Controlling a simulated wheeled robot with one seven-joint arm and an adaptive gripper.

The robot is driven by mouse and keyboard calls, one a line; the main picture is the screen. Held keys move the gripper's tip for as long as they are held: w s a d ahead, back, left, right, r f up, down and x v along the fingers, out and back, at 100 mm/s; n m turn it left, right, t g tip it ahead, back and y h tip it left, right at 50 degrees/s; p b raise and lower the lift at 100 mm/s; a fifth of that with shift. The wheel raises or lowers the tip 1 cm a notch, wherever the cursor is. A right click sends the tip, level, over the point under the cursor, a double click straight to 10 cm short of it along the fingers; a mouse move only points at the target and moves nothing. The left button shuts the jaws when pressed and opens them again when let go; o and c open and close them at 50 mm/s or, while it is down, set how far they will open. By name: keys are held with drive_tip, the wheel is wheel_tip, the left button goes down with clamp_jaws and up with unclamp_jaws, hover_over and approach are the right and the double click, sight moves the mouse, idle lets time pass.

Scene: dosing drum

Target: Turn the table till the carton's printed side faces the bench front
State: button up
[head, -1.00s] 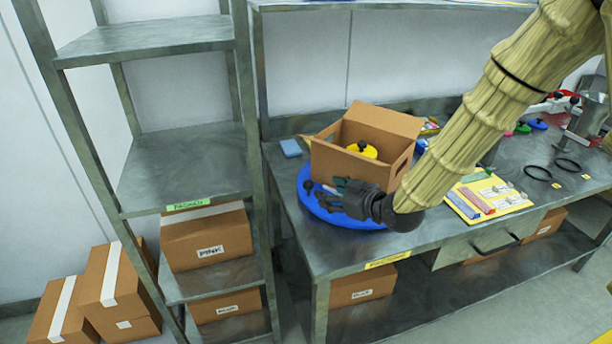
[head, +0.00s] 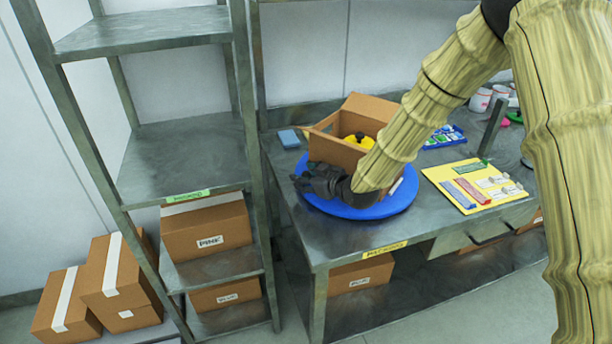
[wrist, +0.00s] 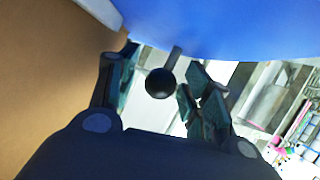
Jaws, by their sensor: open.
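The open brown carton (head: 335,150) stands on the round blue turntable (head: 385,208) on the bench, with a yellow and black object (head: 360,140) inside. I cannot make out its printed side; my arm hides part of the carton. My gripper (head: 303,183) is low at the turntable's left edge, in front of the carton. In the wrist view, its open fingers (wrist: 158,95) are on either side of a black ball knob (wrist: 160,83) on a short stem at the blue turntable's edge (wrist: 215,30). The carton wall (wrist: 50,60) is close on the left.
A blue block (head: 289,138) lies left of the carton. A yellow board (head: 465,187) with coloured strips and a blue tray (head: 445,137) lie to the right. A metal shelf rack (head: 185,160) stands close to the bench's left end. The bench's front left corner is clear.

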clamp_jaws()
idle(0.3)
drive_tip(key=shift+w+a, duration=0.1)
drive_tip(key=shift+w, duration=0.05)
